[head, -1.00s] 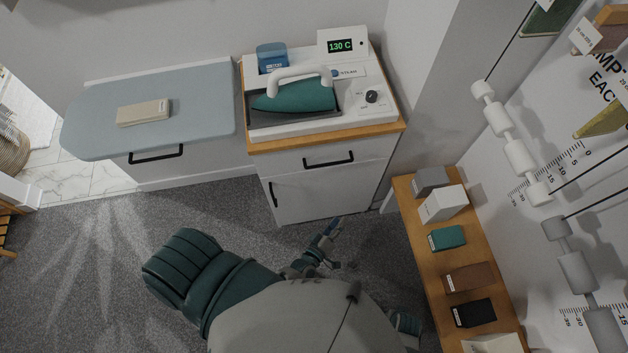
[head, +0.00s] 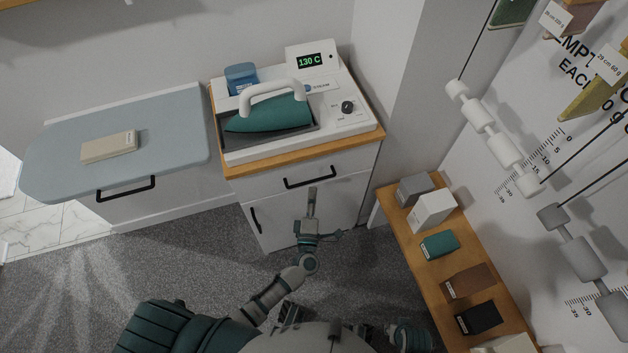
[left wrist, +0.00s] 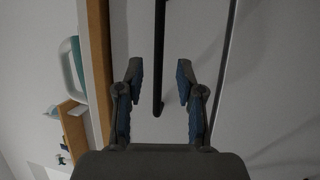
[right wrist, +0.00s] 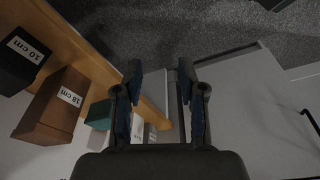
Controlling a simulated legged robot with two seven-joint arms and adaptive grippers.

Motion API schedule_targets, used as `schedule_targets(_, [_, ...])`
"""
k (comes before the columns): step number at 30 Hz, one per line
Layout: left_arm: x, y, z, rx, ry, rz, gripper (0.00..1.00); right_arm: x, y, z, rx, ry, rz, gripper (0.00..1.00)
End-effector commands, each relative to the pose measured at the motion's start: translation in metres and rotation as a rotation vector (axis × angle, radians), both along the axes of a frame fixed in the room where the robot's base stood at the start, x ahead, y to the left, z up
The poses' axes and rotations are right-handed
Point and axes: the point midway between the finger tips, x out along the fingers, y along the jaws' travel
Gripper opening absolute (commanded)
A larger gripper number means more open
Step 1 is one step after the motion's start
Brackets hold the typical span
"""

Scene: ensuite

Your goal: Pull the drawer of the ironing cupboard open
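The ironing cupboard (head: 295,205) is white with a wooden top. Its drawer (head: 340,165) is shut and carries a black bar handle (head: 310,177). My left gripper (head: 312,193) is just below the handle in the head view. In the left wrist view the left gripper (left wrist: 160,82) is open, with the handle (left wrist: 159,50) running between its fingers; neither finger visibly touches it. My right gripper (right wrist: 160,75) is open and empty in the right wrist view, near the low wooden shelf; its fingers are not clear in the head view.
An iron (head: 268,113) rests on the unit on the cupboard top. A grey-blue board (head: 70,160) with another handle (head: 125,188) is at left. A low wooden shelf (head: 415,245) with several blocks stands at right. Carpet (head: 180,265) is clear at left.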

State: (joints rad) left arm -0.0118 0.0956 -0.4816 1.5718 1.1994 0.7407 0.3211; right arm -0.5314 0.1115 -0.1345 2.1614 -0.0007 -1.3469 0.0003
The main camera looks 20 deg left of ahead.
Motion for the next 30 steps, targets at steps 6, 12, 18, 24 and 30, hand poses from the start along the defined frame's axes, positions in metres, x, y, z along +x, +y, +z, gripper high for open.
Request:
schedule_targets(6, [0.039,0.006,0.007,0.003,0.000,-0.001,0.37,0.000,-0.001,0.002,-0.001,0.003,-0.001,0.40])
schedule_targets(12, [0.052,0.008,0.010,0.004,0.001,0.000,0.37,0.002,0.000,0.008,0.001,-0.009,-0.001,0.40])
schedule_targets(18, [0.054,0.009,0.010,0.003,0.001,0.000,0.37,0.001,-0.001,0.009,0.000,-0.007,-0.002,0.40])
schedule_targets(24, [0.054,0.010,0.010,0.002,0.000,-0.001,0.07,-0.004,-0.001,0.006,-0.001,0.004,-0.001,0.40])
schedule_targets(30, [0.054,0.010,0.009,0.004,0.002,0.001,0.00,-0.005,-0.001,0.006,-0.001,0.006,-0.001,0.40])
